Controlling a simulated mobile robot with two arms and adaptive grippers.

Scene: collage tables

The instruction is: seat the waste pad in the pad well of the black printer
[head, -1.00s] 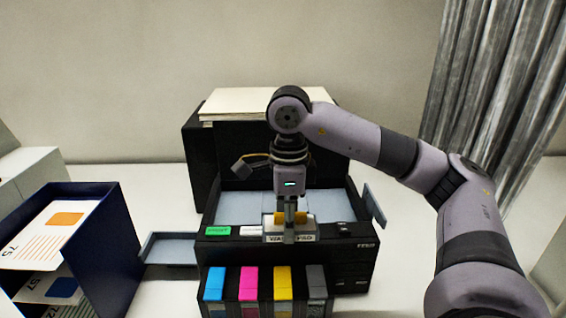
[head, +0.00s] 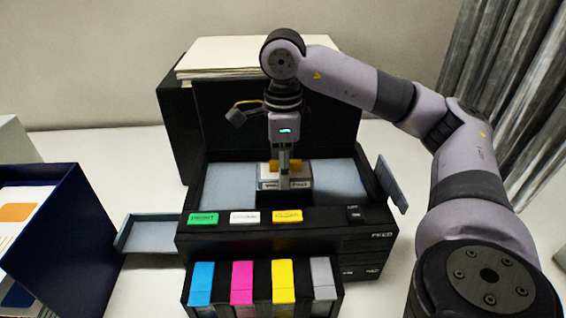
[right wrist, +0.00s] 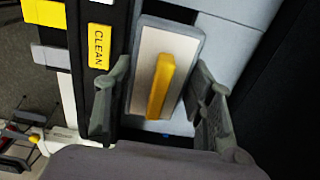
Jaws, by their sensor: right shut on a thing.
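The waste pad is a pale, labelled block (head: 270,184) with a yellow grip bar; it also shows in the right wrist view (right wrist: 145,65). My right gripper (head: 284,178) is shut on the pad, with a finger on each side of it in the right wrist view (right wrist: 158,108). It holds the pad over the middle of the blue-grey deck of the black printer (head: 290,240). A dark recess (head: 268,197) shows below the pad, partly hidden by it. I cannot tell whether the pad is inside the recess or above it. My left gripper is not in view.
Green, white and yellow buttons (head: 287,216) line the printer's front panel. Several ink cartridges (head: 242,282) stand in front. The raised lid and paper stack (head: 225,58) are behind. A side tray (head: 152,236) and blue card box (head: 65,225) are left; a flap (head: 392,184) is right.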

